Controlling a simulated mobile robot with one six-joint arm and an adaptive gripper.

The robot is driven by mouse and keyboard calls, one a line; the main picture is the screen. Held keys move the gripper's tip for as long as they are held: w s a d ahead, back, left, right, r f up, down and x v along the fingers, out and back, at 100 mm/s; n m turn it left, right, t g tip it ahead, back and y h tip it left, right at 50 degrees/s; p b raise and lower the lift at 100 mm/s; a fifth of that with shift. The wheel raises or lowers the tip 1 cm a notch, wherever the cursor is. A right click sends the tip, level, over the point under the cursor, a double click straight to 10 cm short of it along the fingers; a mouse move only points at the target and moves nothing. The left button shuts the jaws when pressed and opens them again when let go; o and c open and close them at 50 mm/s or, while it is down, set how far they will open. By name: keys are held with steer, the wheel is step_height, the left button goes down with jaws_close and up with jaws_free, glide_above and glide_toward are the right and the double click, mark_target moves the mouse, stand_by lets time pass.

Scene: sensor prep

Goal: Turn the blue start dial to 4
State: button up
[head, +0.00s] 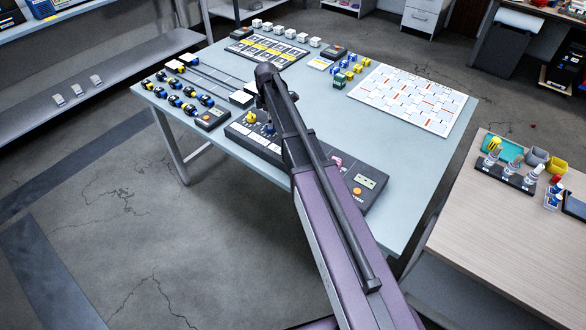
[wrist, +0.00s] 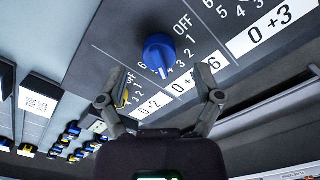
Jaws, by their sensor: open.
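The blue start dial (wrist: 158,54) is on a dark control panel (wrist: 110,35) in the wrist view, with a printed scale from OFF through numbers around it. Its white pointer mark faces down in the picture, near the 4; the exact mark is hard to read. My gripper (wrist: 160,98) is open, its two fingers apart below the dial in the picture and not touching it. In the head view the blue dial (head: 269,128) shows only partly beside my arm, and my gripper is mostly hidden there.
A yellow dial (head: 249,117) and a pink dial (head: 337,161) are on the same panel. Small blue-black parts (head: 190,108) stand on the table's left, a white patterned sheet (head: 412,98) lies on the right. A wooden table (head: 500,225) stands at right.

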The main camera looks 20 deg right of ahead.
steer(key=shift+r+p, duration=5.5)
steer(key=shift+r, duration=0.3)
steer(key=s+f+m+b, duration=0.4)
steer(key=s+m, duration=0.4)
steer(key=s, duration=0.7)
steer(key=s+f+m+b, duration=0.3)
steer(key=s+m, duration=0.5)
steer(key=s, duration=0.6)
steer(key=shift+s+f+b, duration=0.35)
steer(key=shift+f+b, duration=0.05)
steer(key=shift+d, duration=0.15)
